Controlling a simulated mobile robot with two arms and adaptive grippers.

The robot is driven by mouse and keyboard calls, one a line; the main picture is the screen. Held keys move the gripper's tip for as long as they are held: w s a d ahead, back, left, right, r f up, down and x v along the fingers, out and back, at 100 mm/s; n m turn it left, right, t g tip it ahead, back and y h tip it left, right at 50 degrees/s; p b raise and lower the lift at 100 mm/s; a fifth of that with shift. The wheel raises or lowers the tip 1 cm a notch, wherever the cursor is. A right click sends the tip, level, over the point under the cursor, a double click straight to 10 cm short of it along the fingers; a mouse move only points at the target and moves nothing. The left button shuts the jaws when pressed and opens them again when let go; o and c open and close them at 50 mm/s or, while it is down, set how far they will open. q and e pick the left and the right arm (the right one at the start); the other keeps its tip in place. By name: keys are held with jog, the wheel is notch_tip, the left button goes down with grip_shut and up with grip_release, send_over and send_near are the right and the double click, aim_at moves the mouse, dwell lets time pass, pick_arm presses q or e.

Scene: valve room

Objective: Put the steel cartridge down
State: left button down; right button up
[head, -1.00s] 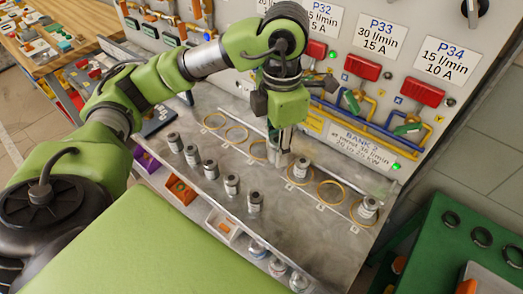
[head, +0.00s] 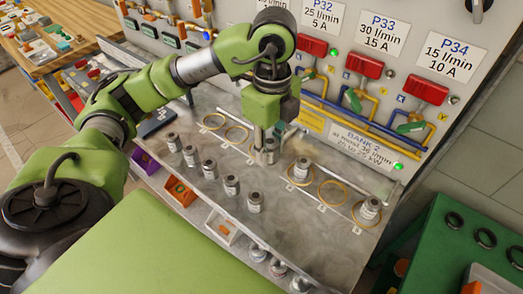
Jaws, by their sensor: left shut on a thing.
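My left gripper (head: 266,143) points down over the steel shelf, shut on a steel cartridge (head: 270,155). The gripper hides the cartridge's upper part, and I cannot tell whether its base touches the shelf. It is at the brass ring in the middle of the row, which is mostly hidden. Similar steel cartridges stand upright in the rings to the right, one (head: 301,170) close by and one (head: 369,210) at the right end. A loose row of cartridges (head: 208,169) stands nearer the shelf's front. My right gripper is not in view.
Empty brass rings (head: 236,134) lie left of my gripper, and another (head: 332,193) lies to the right. The panel with red handles (head: 362,66) and blue and yellow pipes rises behind. Small coloured bins (head: 181,190) and more cartridges sit below the shelf's front edge.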

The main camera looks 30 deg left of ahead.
pick_arm(q)
jog(key=shift+a+n, duration=0.1)
jog(key=shift+n, duration=0.8)
jog(key=shift+w+a+f, duration=0.15)
jog(key=w+a+f, duration=0.2)
jog(key=w+f, duration=0.1)
jog(key=w+a+f, duration=0.3)
jog(key=w+a+f+p, duration=0.1)
jog(key=w+a+f, duration=0.2)
jog(key=shift+w+a, duration=0.2)
jog(key=shift+w, duration=0.2)
jog(key=shift+w+a+f, duration=0.1)
jog(key=shift+f, duration=0.1)
notch_tip(320, 180, down, 3)
jog(key=shift+w+a+p, duration=0.15)
jog(key=shift+p, duration=0.65)
jog(key=shift+f, duration=0.2)
